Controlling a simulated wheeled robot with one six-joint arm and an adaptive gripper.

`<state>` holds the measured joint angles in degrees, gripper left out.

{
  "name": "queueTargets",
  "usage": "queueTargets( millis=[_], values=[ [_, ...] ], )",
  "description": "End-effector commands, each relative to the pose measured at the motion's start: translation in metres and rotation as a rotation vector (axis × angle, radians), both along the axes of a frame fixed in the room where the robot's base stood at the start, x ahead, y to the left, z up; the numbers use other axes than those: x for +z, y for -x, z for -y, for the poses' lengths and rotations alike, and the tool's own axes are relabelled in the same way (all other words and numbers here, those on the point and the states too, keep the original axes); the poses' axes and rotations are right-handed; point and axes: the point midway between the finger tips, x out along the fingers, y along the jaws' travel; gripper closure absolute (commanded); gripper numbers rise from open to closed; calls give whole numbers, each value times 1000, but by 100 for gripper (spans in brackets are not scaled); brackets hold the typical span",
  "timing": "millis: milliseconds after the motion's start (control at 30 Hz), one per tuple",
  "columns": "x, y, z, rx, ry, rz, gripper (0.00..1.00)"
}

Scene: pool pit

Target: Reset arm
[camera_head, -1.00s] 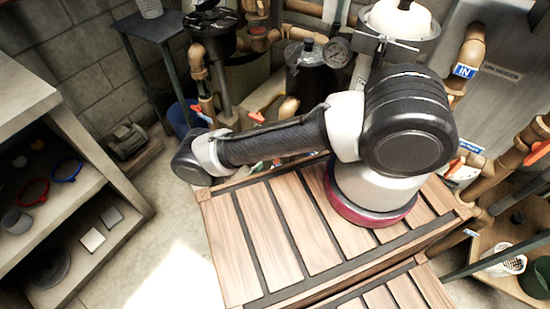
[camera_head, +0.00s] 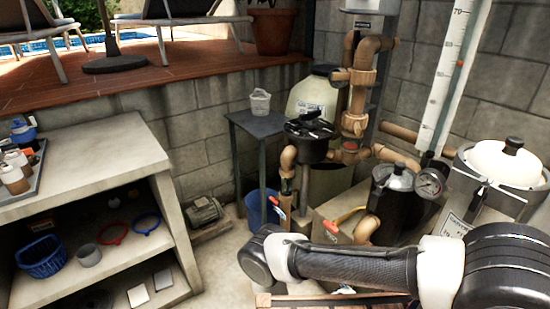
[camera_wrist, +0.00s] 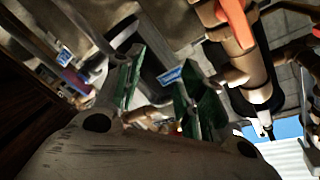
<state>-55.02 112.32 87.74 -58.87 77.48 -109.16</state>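My gripper (camera_wrist: 165,88) shows in the wrist view with its two green-padded fingers apart. Nothing is visible held between them. Pipes and a blue label show behind the fingers. In the head view my arm (camera_head: 350,268) lies bent across the lower right, and the gripper itself is out of sight there.
A concrete shelf unit (camera_head: 85,160) stands at the left, with a blue basket (camera_head: 42,258) inside. A small dark table (camera_head: 258,124) carries a white container (camera_head: 260,102). A blue bucket (camera_head: 262,205), pipes (camera_head: 358,105) and a black filter (camera_head: 393,205) stand near my arm.

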Motion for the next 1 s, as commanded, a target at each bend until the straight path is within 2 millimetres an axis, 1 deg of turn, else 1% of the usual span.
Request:
queueTargets(
  millis=[100, 167, 200, 267, 300, 367, 400, 467, 500, 567, 600, 633, 733, 900, 967, 1000],
  values=[
    [38, 3, -8, -143, -141, 311, 61],
    [62, 3, -13, -236, -208, 488, 61],
    [79, 2, -17, -296, -245, 601, 61],
    [105, 0, -23, -392, -295, 770, 61],
    [123, -2, -27, -458, -323, 883, 61],
    [152, -5, -33, -560, -356, 1050, 61],
    [172, -7, -35, -630, -373, 1159, 61],
    [201, -10, -39, -734, -389, 1318, 61],
    [220, -12, -40, -803, -395, 1419, 61],
    [249, -14, -41, -906, -393, 1563, 61],
    [268, -14, -41, -976, -388, 1655, 61],
    [283, -15, -41, -1027, -383, 1721, 61],
    [329, -15, -37, -1199, -345, 1931, 61],
    [402, -7, -23, -1492, -241, 2232, 61],
    [426, -3, -16, -1598, -197, 2321, 61],
    [441, 1, -12, -1667, -165, 2375, 61]
  ],
)
